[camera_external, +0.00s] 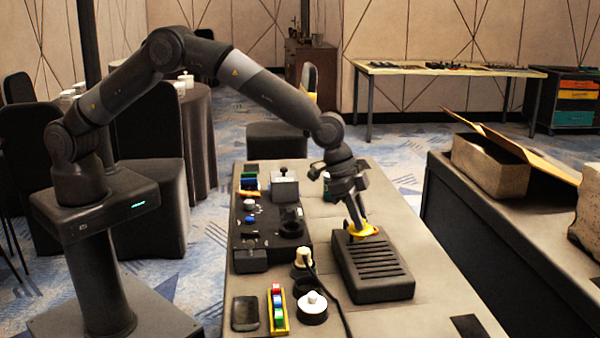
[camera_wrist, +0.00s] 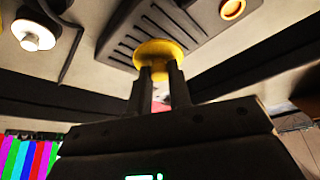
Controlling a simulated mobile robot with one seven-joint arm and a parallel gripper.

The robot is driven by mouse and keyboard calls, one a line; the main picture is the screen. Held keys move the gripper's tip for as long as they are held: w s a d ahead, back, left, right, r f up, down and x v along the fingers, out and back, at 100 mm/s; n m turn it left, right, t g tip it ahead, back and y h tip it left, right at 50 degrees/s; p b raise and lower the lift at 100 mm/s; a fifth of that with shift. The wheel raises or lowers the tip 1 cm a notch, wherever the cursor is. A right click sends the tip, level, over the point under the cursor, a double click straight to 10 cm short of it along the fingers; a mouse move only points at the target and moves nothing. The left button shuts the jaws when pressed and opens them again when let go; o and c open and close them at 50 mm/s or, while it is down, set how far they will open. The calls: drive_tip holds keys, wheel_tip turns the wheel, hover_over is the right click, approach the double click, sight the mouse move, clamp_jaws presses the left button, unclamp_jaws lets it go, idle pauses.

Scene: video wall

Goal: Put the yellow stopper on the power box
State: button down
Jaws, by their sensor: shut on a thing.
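The yellow stopper (camera_external: 362,232) has a wide round flange. My gripper (camera_external: 358,218) is shut on it. In the wrist view the yellow stopper (camera_wrist: 148,50) sits between the two fingers of my gripper (camera_wrist: 160,75), flange outward. A dark ribbed box (camera_external: 375,283), which looks like the power box, lies under my gripper on the table. The stopper is over its far end; I cannot tell whether they touch. The dark ribbed box also shows in the wrist view (camera_wrist: 192,20), behind the stopper, with an orange ringed round part (camera_wrist: 232,8) on it.
A black panel (camera_external: 268,225) with knobs stands left of the box. A white-knobbed round piece (camera_external: 313,305), a tray of coloured blocks (camera_external: 278,310), a dark flat device (camera_external: 245,314) and a cable (camera_external: 335,300) lie nearer the front. The table's right side (camera_external: 440,275) is mostly clear.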

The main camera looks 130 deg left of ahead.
drive_tip(key=shift+f, duration=1.95)
drive_tip(key=c, duration=1.3)
unclamp_jaws()
drive_tip(key=shift+f, duration=0.15)
drive_tip(key=v, duration=1.2)
drive_tip(key=shift+r, duration=0.2)
